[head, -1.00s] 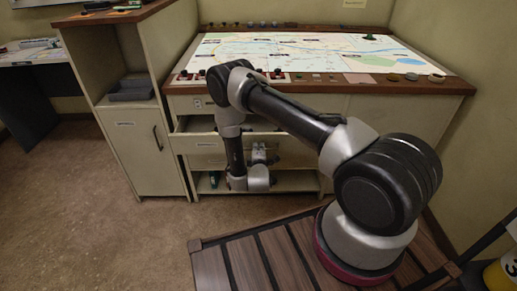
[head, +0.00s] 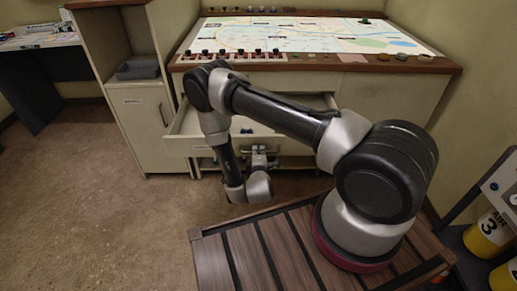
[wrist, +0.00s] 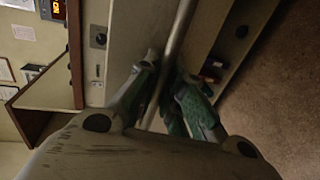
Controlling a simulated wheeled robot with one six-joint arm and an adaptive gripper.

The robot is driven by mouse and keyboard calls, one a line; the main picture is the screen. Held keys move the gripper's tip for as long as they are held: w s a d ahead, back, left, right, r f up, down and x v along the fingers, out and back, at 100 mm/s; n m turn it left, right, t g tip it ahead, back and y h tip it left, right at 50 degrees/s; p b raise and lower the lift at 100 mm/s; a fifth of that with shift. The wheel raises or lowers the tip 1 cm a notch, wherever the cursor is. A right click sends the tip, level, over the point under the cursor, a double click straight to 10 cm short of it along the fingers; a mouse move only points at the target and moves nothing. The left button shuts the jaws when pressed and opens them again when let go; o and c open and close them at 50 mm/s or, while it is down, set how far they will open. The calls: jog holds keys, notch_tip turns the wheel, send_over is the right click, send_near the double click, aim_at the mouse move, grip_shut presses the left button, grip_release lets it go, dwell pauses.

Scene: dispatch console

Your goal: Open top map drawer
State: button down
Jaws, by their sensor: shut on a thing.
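The top map drawer (head: 181,128) stands pulled out from the cabinet under the map table, and its inside shows in the head view. A small dark blue thing lies in it, partly hidden by my arm. My gripper (head: 260,157) is at the drawer's front face, low and right of the forearm. In the wrist view my gripper (wrist: 165,76) has its greenish fingers on both sides of a long metal bar handle (wrist: 179,32), shut on it. The right part of the drawer is hidden behind my arm.
The map table (head: 320,36) with a row of knobs is above the drawer. A side cabinet (head: 147,125) with a grey tray (head: 138,69) stands at left. Yellow cylinders (head: 488,236) stand at right. Brown floor is clear at front left.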

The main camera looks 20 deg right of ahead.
jog(key=shift+s, duration=0.2)
jog(key=c, duration=1.5)
grip_release()
jog(key=shift+a, duration=0.1)
jog(key=v, duration=1.2)
